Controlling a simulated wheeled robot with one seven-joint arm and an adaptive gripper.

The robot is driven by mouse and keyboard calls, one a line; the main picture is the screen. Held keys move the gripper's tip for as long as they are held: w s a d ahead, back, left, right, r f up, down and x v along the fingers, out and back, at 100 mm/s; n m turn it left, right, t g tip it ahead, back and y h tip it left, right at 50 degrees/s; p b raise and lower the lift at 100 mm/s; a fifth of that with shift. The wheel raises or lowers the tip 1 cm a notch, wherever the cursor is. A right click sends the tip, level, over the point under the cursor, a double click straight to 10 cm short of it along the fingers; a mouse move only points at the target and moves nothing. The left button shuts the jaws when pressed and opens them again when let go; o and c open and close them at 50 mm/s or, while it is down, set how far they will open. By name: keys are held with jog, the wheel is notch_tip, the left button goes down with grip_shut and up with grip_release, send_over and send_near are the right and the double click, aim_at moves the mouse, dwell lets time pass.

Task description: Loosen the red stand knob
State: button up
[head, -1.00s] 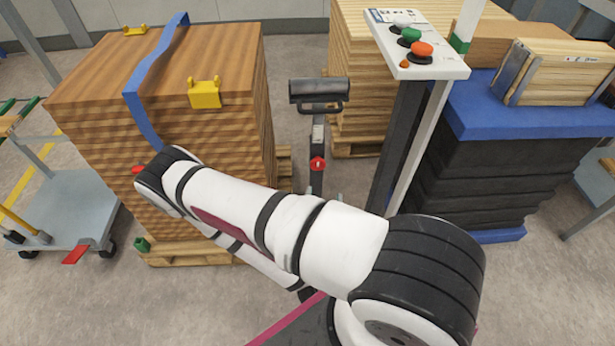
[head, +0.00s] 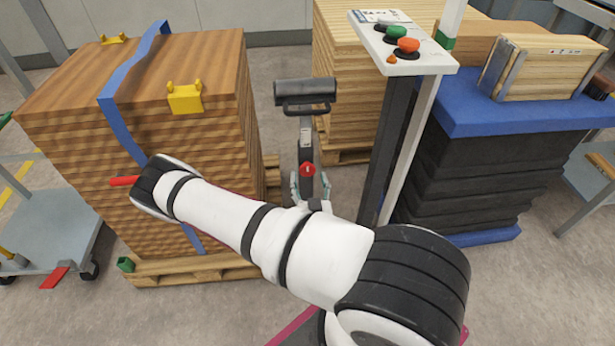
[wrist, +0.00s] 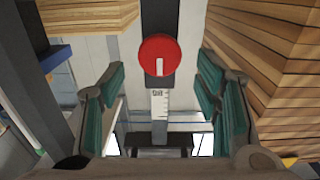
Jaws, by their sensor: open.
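The red stand knob (head: 307,169) is a round disc with a white line on its face, on the dark upright of a roller stand (head: 305,92). In the wrist view the knob (wrist: 159,55) is at upper centre with its white line upright in the picture. A scale plate (wrist: 160,103) shows below it there. My gripper (head: 310,188) is just below the knob in the head view. In the wrist view my gripper (wrist: 160,78) is open, with green-padded fingers on either side of the knob and clear space between each finger and it. Nothing is held.
A strapped board stack (head: 200,130) stands close on the left, on a pallet. A control post (head: 400,45) with buttons stands close on the right, before a blue-topped black stack (head: 470,120). Another board stack (head: 345,85) is behind the stand.

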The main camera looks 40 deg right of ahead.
aim_at(307, 168)
jog(key=shift+x, duration=1.35)
jog(key=shift+c, duration=0.2)
jog(key=c, duration=1.1)
jog(key=shift+o, duration=0.2)
